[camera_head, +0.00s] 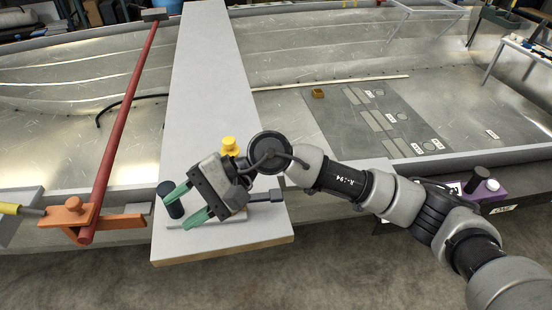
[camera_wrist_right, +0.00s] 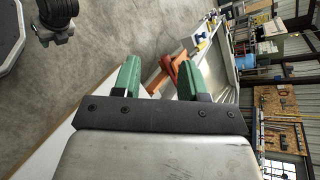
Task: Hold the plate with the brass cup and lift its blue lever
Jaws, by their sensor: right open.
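My right gripper (camera_head: 185,206) is open above the near end of the grey board, its green fingers pointing left. A dark blue cylinder (camera_head: 170,200) shows at the fingertips, seemingly between them; I cannot tell whether they touch it or whether it is the lever. A thin grey plate (camera_head: 232,219) lies on the board, partly hidden by the gripper. A yellow knob (camera_head: 229,145) stands just behind the gripper. A small brass-coloured piece (camera_head: 318,93) sits farther back in the hull. The right wrist view shows the green fingers (camera_wrist_right: 160,82) apart, without the cylinder.
The pale grey board (camera_head: 212,70) spans the hull. A red bar (camera_head: 125,115) with an orange clamp (camera_head: 85,216) lies to its left; the clamp also shows in the right wrist view (camera_wrist_right: 179,70). A purple box (camera_head: 485,192) stands at right. The board's far part is clear.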

